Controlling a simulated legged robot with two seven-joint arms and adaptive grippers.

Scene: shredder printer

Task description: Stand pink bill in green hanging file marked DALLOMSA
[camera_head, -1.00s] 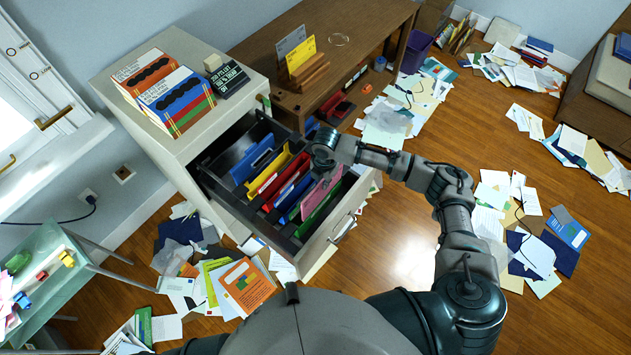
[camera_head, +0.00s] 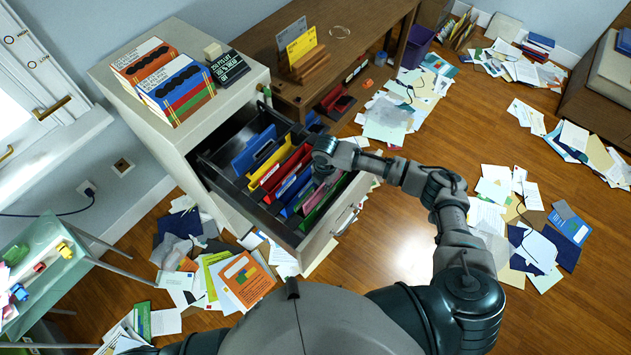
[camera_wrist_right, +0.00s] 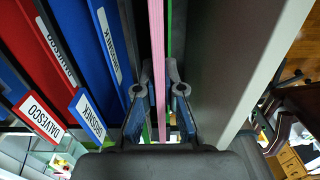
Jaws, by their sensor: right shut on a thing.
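My right gripper (camera_wrist_right: 160,92) is shut on the pink bill (camera_wrist_right: 157,45), which stands upright on edge between the fingers. In the head view my right gripper (camera_head: 322,172) is down at the hanging files in the open drawer, and most of the bill is hidden. A green hanging file (camera_head: 313,212) is at the drawer's near end. In the right wrist view a thin green strip (camera_wrist_right: 170,40) shows just right of the bill. I cannot tell whether the bill is inside the file. No DALLOMSA label is readable. My left gripper is out of view.
Blue (camera_head: 254,150), yellow and red files fill the drawer (camera_head: 325,243) beside the green one. A red file's label (camera_wrist_right: 42,118) reads DALVESCO. The drawer's grey wall (camera_wrist_right: 235,60) is close right of my gripper. Papers (camera_head: 235,285) litter the floor.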

